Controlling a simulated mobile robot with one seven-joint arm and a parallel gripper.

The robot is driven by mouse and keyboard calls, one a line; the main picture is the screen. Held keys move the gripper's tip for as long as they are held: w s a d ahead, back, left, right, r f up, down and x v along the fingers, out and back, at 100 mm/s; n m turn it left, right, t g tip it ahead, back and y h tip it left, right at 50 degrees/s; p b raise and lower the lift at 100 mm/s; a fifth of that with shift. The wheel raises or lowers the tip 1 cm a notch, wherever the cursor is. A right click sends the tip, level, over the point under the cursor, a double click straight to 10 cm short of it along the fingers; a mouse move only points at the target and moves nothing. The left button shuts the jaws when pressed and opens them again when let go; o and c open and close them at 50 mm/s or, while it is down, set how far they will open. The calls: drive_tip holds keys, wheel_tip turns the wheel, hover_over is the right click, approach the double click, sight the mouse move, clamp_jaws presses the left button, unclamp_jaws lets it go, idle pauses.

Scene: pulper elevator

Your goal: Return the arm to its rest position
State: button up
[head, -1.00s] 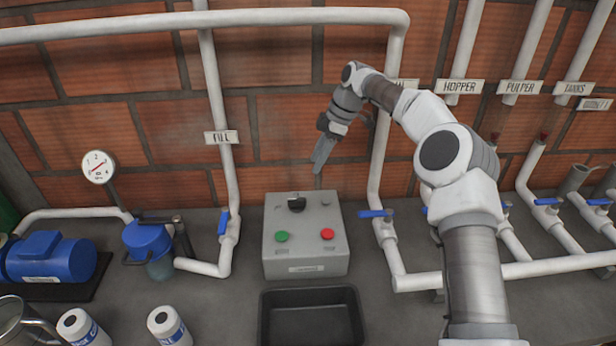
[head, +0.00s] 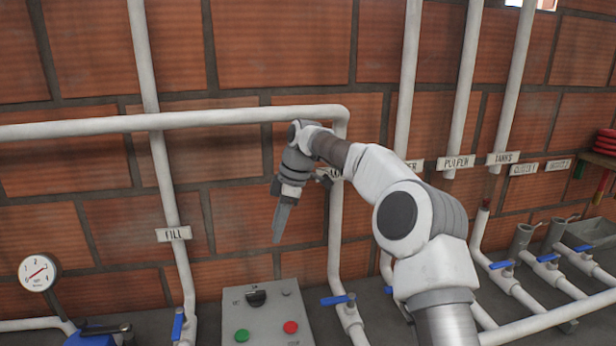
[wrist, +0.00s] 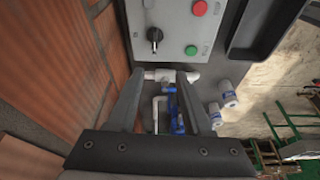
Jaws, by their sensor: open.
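My gripper (head: 279,232) hangs above the grey control box (head: 262,318) in the head view, pointing down, in front of the brick wall. It touches nothing that I can see. In the wrist view my gripper's two fingers (wrist: 160,97) stand apart with nothing held between them. The control box (wrist: 178,52) also shows there, beyond the fingertips, with its black knob, a red button and a green button. My arm is bent, with its elbow to the right of the gripper in the head view.
White pipes with blue-handled valves (head: 338,300) stand on both sides of the box. A horizontal pipe (head: 150,123) crosses the wall behind my gripper. A pressure gauge (head: 38,272) is at left. A black tray (wrist: 263,30) and white bottles (wrist: 222,97) show in the wrist view.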

drive_tip(key=s+d+r+m+t+h, duration=0.2)
drive_tip(key=s+d+r+m, duration=0.35)
drive_tip(key=s, duration=0.35)
drive_tip(key=s+d+r+m+t+h, duration=0.2)
drive_tip(key=s+d+r+m, duration=0.3)
drive_tip(key=s, duration=0.4)
drive_tip(key=s+d+f+m+t, duration=0.1)
drive_tip(key=s+d+m, duration=0.3)
drive_tip(key=s, duration=0.5)
drive_tip(key=s+d+f+m+t, duration=0.1)
drive_tip(key=s+d+f+m, duration=0.3)
drive_tip(key=s+d, duration=0.4)
drive_tip(key=shift+s+d+m+y, duration=0.2)
drive_tip(key=shift+s+m+y, duration=0.1)
drive_tip(key=shift+s+m, duration=0.6)
